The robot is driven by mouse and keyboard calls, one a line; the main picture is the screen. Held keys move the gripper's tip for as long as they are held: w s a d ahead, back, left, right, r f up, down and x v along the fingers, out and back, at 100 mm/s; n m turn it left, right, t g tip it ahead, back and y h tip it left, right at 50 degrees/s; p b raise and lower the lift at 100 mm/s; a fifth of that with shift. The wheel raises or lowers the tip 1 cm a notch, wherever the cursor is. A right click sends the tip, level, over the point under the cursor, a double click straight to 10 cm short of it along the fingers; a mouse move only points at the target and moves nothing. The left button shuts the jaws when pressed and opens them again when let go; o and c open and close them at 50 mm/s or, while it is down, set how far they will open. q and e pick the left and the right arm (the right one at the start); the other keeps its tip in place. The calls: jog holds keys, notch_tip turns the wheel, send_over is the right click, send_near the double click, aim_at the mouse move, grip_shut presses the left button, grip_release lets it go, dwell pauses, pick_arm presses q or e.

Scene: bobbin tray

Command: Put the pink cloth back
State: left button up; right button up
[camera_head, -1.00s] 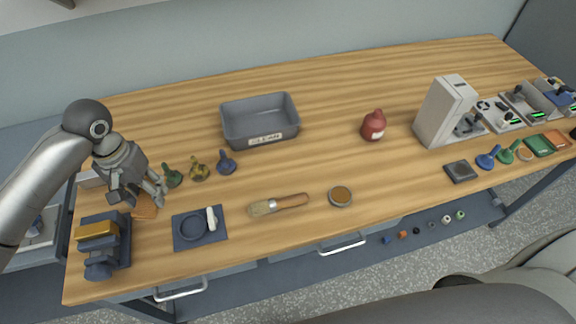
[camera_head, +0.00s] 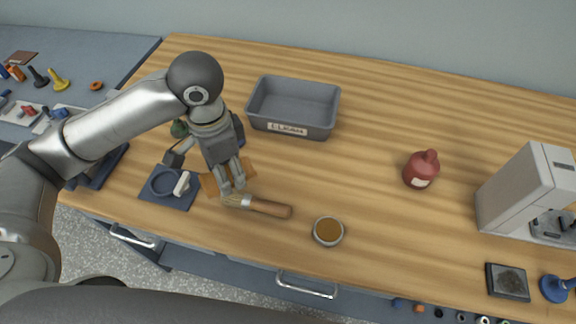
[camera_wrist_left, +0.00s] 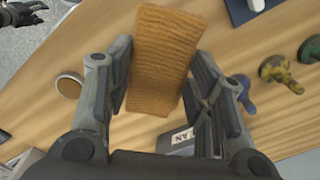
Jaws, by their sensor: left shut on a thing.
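No clearly pink cloth shows. An orange-brown woven cloth (camera_wrist_left: 165,60) fills the space between my left gripper's fingers in the left wrist view. In the head view the cloth (camera_head: 240,170) shows around and below the fingers, between the blue mat and the brush. My left gripper (camera_head: 232,188) points down over the table and is shut on this cloth. I cannot tell whether the cloth touches the table. The fingers hide part of it in the head view. A flat reddish-brown square (camera_head: 22,58) lies on the side bench at far left. My right gripper is not in view.
The brush (camera_head: 268,208) lies close by the fingertips, with a round dish (camera_head: 328,231) to its right. The blue mat (camera_head: 148,194) holds a dark ring and a white piece. A grey bin (camera_head: 292,128) stands behind. Free wood lies between bin and red bottle (camera_head: 420,170).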

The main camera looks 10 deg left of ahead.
pick_arm(q)
jog(key=w+d+f+p, duration=0.1)
jog(key=w+d+f, duration=0.15)
jog(key=w, duration=0.45)
jog(key=p, duration=0.1)
send_over(269, 167)
jog(key=s, duration=0.1)
jog(key=f, duration=0.5)
jog(key=shift+s+a+f, duration=0.15)
jog(key=shift+a+f, duration=0.05)
jog(key=shift+f, duration=0.2)
jog(key=shift+w+d+f+p, duration=0.15)
jog(key=shift+w+f, duration=0.15)
jog(key=shift+f, duration=0.1)
jog(key=shift+w+d+f+p, duration=0.15)
jog(key=shift+w+f, duration=0.1)
jog(key=shift+f, duration=0.15)
notch_tip(269, 167, down, 3)
jog(key=shift+a+f, duration=0.1)
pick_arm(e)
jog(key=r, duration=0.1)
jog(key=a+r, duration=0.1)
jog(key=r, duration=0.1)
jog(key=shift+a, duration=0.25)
pick_arm(q)
jog(key=shift+f, duration=0.1)
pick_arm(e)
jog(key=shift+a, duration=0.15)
pick_arm(q)
jog(key=o, duration=0.9)
